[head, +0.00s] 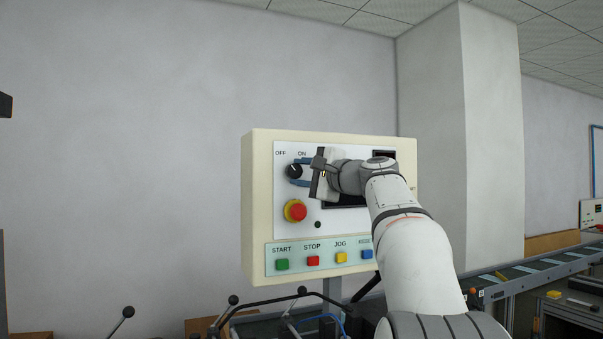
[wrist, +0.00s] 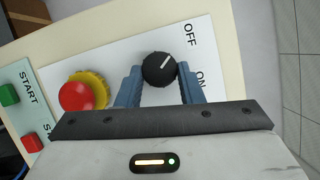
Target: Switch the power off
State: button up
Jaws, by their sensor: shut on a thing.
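The black round power knob (head: 294,171) is on the white face of the control panel, below the OFF and ON labels. In the wrist view the knob (wrist: 158,69) has a white pointer line aimed toward the OFF label (wrist: 190,35), away from the ON label (wrist: 200,80). My gripper (head: 298,172) is at the panel, its blue fingers on either side of the knob. In the wrist view my gripper (wrist: 160,80) is shut on the knob, one finger against each side.
A red emergency button (head: 297,211) with a yellow collar is below the knob, close to one finger. START, STOP, JOG and another button line the panel's (head: 258,215) bottom. A conveyor (head: 530,271) runs at the right. Open wall is left of the panel.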

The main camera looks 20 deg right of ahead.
dwell(0.6)
jog(key=o, duration=1)
jog(key=b+v, duration=0.2)
jog(key=v, duration=0.5)
jog(key=shift+s+b, duration=0.35)
jog(key=shift+b, duration=0.05)
jog(key=shift+d, duration=0.1)
